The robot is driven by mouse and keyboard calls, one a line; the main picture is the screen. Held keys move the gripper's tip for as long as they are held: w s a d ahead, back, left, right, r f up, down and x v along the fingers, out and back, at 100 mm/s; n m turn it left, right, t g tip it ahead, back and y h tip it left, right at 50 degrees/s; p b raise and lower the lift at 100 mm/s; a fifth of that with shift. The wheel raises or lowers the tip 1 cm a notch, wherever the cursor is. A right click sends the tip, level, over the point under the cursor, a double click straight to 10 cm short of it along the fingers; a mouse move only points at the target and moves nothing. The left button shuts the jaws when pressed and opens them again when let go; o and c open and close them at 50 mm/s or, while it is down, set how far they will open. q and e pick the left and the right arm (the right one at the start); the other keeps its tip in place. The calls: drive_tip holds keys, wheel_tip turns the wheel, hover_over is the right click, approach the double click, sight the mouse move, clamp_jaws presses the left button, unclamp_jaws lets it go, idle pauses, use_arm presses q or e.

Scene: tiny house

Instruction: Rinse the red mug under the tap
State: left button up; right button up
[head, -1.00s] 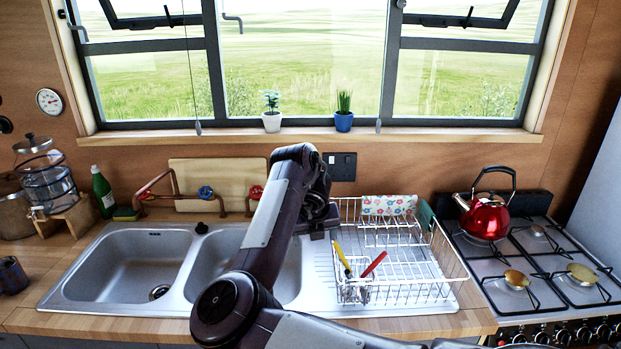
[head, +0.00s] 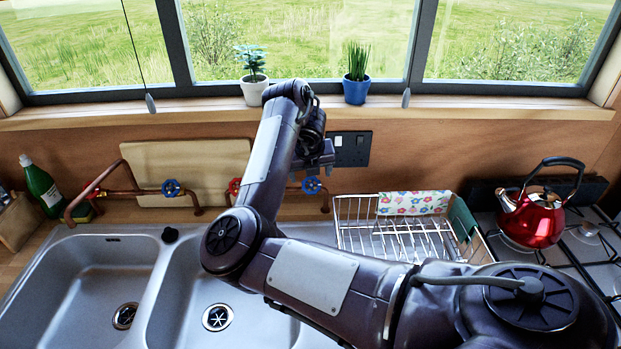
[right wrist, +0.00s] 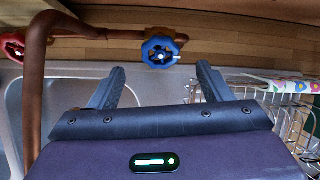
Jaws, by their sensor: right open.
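No red mug shows in either view now. Copper tap pipes run along the back wall behind the sink (head: 170,262). In the head view they carry a blue valve wheel (head: 171,187), a red wheel (head: 234,187) and a second blue wheel (head: 311,185). My right gripper (head: 322,160) is by the second blue wheel. In the right wrist view my right gripper (right wrist: 162,82) is open and empty. This blue wheel (right wrist: 160,50) lies beyond the gap between its fingers, and a copper spout (right wrist: 33,90) stands to the left. My left gripper is not in view.
A wire dish rack (head: 385,238) with a flowered cloth (head: 414,202) stands right of the sink. A red kettle (head: 531,216) sits on the hob. A green bottle (head: 42,187) stands at the left, and two potted plants are on the sill. Both visible basins look empty.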

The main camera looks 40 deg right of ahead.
sight(311, 185)
drive_tip(key=b+x, duration=0.2)
drive_tip(key=x, duration=0.3)
drive_tip(key=shift+s+f, duration=0.1)
drive_tip(key=shift+f, duration=0.2)
drive_tip(key=shift+d+f, duration=0.2)
drive_tip(key=shift+f, duration=0.05)
drive_tip(key=shift+w, duration=0.2)
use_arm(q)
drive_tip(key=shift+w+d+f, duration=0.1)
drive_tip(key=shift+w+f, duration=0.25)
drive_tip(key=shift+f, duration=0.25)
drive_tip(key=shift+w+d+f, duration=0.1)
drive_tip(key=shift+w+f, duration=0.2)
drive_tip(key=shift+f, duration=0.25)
use_arm(e)
drive_tip(key=shift+s+a, duration=0.1)
drive_tip(key=shift+c, duration=0.2)
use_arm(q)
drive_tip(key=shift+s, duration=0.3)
use_arm(e)
drive_tip(key=c, duration=0.9)
